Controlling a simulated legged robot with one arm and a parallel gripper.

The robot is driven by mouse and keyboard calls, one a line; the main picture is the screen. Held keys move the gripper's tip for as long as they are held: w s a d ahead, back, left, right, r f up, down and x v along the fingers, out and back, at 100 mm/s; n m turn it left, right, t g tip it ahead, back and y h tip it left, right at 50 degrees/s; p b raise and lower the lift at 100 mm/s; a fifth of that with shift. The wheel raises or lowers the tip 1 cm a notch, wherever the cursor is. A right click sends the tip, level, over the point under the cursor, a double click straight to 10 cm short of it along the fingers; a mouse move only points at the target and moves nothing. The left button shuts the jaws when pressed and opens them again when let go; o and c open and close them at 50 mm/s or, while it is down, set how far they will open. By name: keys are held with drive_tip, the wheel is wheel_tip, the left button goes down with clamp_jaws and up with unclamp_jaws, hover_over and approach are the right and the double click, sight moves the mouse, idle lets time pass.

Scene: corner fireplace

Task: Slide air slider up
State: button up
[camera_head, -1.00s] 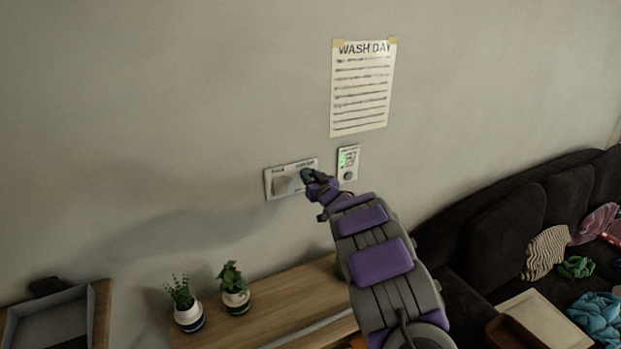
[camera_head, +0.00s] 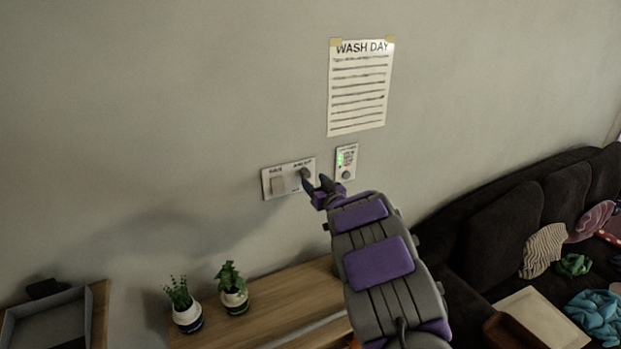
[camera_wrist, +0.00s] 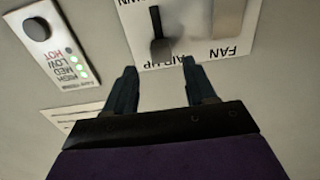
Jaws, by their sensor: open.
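A white wall panel (camera_head: 269,190) carries the air slider. The slider's dark knob (camera_head: 305,173) also shows in the wrist view (camera_wrist: 158,46), at the end of its slot by the "AIR UP" label (camera_wrist: 168,62). The wrist picture is upside down, so this is the upper end. My gripper (camera_head: 316,181) is open and empty, just right of and below the knob in the head view. In the wrist view, its two fingers (camera_wrist: 160,67) are apart, with the knob beyond their tips. No contact with the knob shows.
A pale FAN rocker (camera_head: 278,186) is beside the slider. A small control (camera_head: 347,163) with green lights and a round knob is to the right. Below are a wooden surface (camera_head: 275,290) with two potted plants (camera_head: 234,287) and a dark sofa (camera_head: 485,225).

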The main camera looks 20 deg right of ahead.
drive_tip(key=s, duration=1.2)
drive_tip(key=shift+s+d+p, duration=0.15)
drive_tip(key=shift+d+p, duration=0.1)
drive_tip(key=shift+p, duration=0.1)
drive_tip(key=s+a+f+g+b, duration=0.1)
drive_tip(key=s+a+g, duration=0.5)
drive_tip(key=s, duration=0.9)
drive_tip(key=s+a+f+g+b, duration=0.1)
drive_tip(key=s+a+g, duration=0.6)
drive_tip(key=s, duration=0.8)
drive_tip(key=s+a+f+g+b, duration=0.1)
drive_tip(key=s+a+g+b, duration=0.1)
drive_tip(key=s+a+g, duration=0.4)
drive_tip(key=s+a, duration=0.5)
drive_tip(key=s, duration=0.4)
drive_tip(key=shift+s+f+g+h+b, duration=0.25)
drive_tip(key=shift+f+g+h+b, duration=0.05)
drive_tip(key=shift+f+g+b, duration=0.1)
